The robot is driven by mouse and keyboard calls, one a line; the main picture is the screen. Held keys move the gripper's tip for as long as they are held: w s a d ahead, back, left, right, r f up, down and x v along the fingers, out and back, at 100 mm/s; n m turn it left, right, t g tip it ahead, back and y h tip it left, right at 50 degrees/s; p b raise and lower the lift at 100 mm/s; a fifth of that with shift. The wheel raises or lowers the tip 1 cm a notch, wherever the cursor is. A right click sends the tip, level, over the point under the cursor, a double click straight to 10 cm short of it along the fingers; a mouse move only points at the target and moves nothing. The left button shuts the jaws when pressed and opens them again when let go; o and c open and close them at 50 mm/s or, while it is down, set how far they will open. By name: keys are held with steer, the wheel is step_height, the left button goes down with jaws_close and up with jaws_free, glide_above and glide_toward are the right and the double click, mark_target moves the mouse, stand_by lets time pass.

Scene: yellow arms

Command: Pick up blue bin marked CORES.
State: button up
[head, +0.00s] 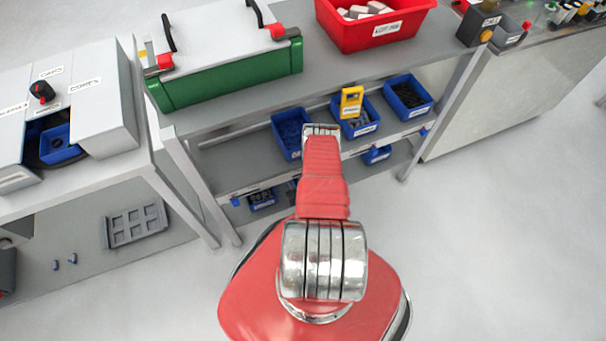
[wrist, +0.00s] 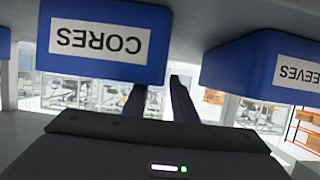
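The blue bin marked CORES (wrist: 150,25) shows upside down at the upper left of the wrist view, its white label facing my gripper. My gripper (wrist: 160,84) is open and empty. Its two dark fingers stand apart; the left one reaches the bin's lower edge in the picture, and I cannot tell whether they touch. In the head view, the middle blue bin (head: 372,119) appears to be this one, with a yellow device (head: 351,101) at it; its label is too small to read surely. My red arm hides the gripper there.
A blue bin with a label ending in EEVES (wrist: 235,62) is close on the right in the wrist view. A blue bin (head: 408,93) stands right on the same shelf, another (head: 287,130) left. The upper shelf holds a green case (head: 230,80) and red bin (head: 372,36).

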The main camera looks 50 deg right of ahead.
steer(key=shift+c, duration=0.5)
jaws_close()
stand_by(1.2)
